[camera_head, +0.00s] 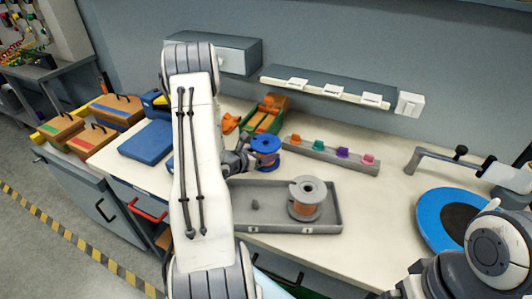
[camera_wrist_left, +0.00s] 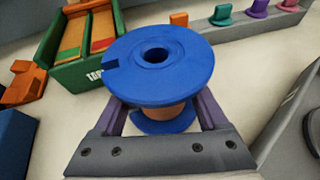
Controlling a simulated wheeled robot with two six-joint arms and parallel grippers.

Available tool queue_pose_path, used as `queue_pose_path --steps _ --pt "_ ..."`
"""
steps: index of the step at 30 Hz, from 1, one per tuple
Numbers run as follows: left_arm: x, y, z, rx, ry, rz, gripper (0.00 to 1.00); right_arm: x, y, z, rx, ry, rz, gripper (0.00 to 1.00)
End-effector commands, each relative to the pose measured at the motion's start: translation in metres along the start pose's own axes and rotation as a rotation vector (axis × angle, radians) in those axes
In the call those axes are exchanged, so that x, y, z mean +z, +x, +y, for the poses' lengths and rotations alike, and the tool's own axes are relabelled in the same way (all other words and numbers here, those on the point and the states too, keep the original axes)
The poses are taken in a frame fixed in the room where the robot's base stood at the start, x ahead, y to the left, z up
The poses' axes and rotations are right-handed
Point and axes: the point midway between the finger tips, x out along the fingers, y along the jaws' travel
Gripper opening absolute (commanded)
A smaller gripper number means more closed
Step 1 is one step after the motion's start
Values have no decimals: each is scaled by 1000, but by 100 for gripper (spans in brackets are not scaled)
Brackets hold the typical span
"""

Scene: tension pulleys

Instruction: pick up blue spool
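The blue spool (camera_head: 265,144) has copper-coloured winding between its flanges. It stands upright behind the grey tray (camera_head: 334,220), near the middle of the bench. My left gripper (camera_head: 248,158) is at the spool. In the left wrist view the spool (camera_wrist_left: 158,62) is between the fingers of my left gripper (camera_wrist_left: 163,112), which reach under its upper flange on both sides. The flange hides the fingertips, so I cannot tell whether they press on the winding. I cannot tell whether the spool touches the bench. My right gripper is not visible; part of my right arm shows at lower right.
A rail (camera_head: 330,155) with coloured clips lies behind. A green box (camera_head: 268,115) is behind the spool. A blue disc (camera_head: 450,218) is at right.

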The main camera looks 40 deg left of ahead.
Motion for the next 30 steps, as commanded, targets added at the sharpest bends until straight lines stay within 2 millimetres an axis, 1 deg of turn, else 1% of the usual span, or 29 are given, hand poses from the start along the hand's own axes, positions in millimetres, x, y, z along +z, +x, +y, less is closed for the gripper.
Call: queue_pose_path --steps 1,2,11,16,20,25,30 --pt "0 0 0 0 0 0 4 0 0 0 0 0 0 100" --pt "0 0 0 0 0 0 0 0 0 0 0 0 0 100" --pt "3 -1 1 1 2 -5 0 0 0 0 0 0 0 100" --pt "8 -3 1 1 3 -6 0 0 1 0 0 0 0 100" --pt "19 -7 1 2 4 -7 0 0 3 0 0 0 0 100" --pt "41 -16 1 2 6 -9 0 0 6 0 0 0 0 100" --pt "55 -24 -32 -3 5 -7 0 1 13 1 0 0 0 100"
